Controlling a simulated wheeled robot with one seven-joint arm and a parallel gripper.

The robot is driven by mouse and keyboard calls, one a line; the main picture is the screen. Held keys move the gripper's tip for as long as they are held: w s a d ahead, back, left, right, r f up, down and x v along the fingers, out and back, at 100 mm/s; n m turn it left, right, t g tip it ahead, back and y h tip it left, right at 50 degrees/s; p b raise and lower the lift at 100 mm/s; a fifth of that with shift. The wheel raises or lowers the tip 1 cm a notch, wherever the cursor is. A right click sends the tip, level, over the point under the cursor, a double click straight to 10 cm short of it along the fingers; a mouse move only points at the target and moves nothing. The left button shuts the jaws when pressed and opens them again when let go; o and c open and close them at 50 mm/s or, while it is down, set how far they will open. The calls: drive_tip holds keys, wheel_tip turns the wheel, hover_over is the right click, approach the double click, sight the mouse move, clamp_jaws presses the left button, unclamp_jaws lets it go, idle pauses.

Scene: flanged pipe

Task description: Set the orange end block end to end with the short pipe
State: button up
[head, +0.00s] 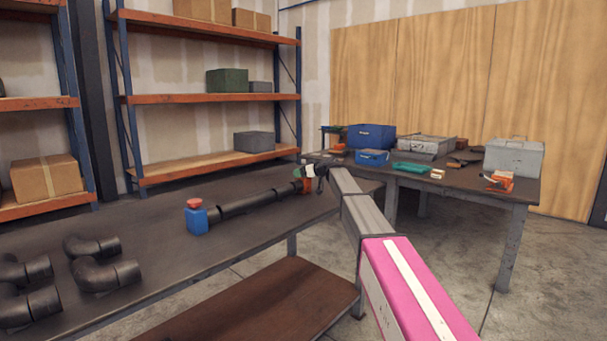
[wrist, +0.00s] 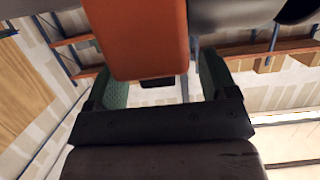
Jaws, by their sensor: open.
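The orange end block (head: 305,185) stands on the near workbench at the right end of a dark pipe run. In the wrist view the orange block (wrist: 150,40) fills the upper middle. The dark pipe run (head: 252,203) lies along the bench; its right part, beside the orange block, looks like the short pipe (head: 284,191). I cannot tell whether block and pipe touch. My gripper (head: 310,172) is at the orange block, its green fingers apart. In the wrist view my gripper (wrist: 148,72) is open, with a finger on either side of the block.
A blue block with a red cap (head: 196,217) stands at the pipe run's left end. Several black elbow pipes (head: 95,265) lie at the bench's left. A second table (head: 470,185) with boxes and tools stands behind right. Shelves (head: 210,97) line the wall. The bench's middle front is clear.

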drive_tip(key=v, duration=1.2)
